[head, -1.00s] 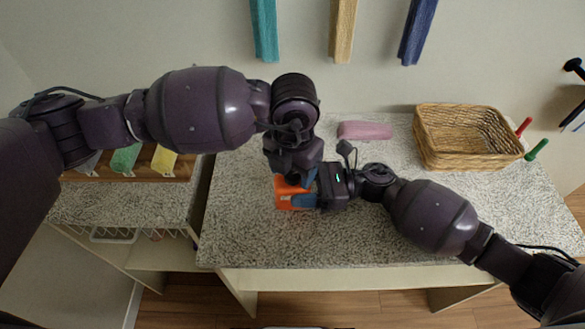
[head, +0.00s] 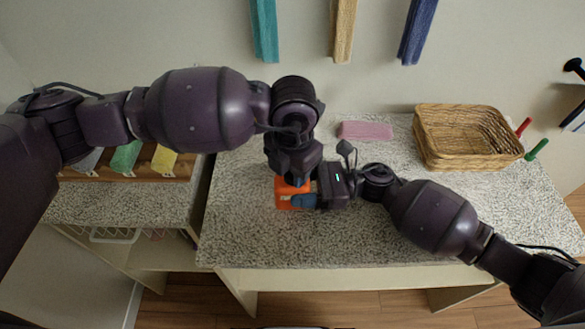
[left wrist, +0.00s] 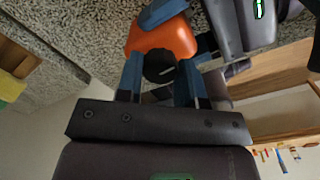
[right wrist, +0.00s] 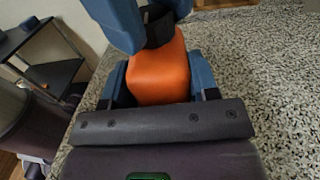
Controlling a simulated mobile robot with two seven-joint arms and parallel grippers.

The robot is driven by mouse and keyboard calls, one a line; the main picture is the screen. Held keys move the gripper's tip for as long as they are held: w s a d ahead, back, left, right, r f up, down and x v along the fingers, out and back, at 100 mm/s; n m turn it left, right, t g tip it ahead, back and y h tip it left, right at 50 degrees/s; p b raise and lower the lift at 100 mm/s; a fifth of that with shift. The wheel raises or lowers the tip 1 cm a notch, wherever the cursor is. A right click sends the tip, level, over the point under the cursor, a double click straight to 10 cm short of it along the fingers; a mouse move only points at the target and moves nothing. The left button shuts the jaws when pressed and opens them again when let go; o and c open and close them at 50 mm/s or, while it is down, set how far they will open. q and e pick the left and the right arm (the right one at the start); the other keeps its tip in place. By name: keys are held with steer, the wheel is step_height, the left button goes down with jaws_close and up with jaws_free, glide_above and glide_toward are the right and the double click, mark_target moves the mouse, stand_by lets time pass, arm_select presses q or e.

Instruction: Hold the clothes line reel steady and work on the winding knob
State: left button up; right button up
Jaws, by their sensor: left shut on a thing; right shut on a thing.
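The orange clothes line reel (head: 284,187) stands on the speckled counter below my two grippers. My right gripper (head: 304,200) comes in from the right and is shut on the reel's body. The right wrist view shows the orange body (right wrist: 158,78) between its blue fingers. My left gripper (head: 294,182) points down from above at the reel's top. The left wrist view shows the dark round winding knob (left wrist: 160,67) between its blue fingertips, and the gripper is shut on it. In the head view my left wrist hides the knob.
A pink folded towel (head: 365,131) lies behind the reel. A wicker basket (head: 463,165) stands at the back right, with red and green handles beside it. Teal, tan and blue towels hang on the wall. The counter's front is clear.

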stand_by(0.3)
arm_select(q)
steer(key=o, duration=0.9)
steer(key=shift+o, duration=0.2)
steer(key=shift+r, duration=0.1)
step_height(320, 180, up, 12)
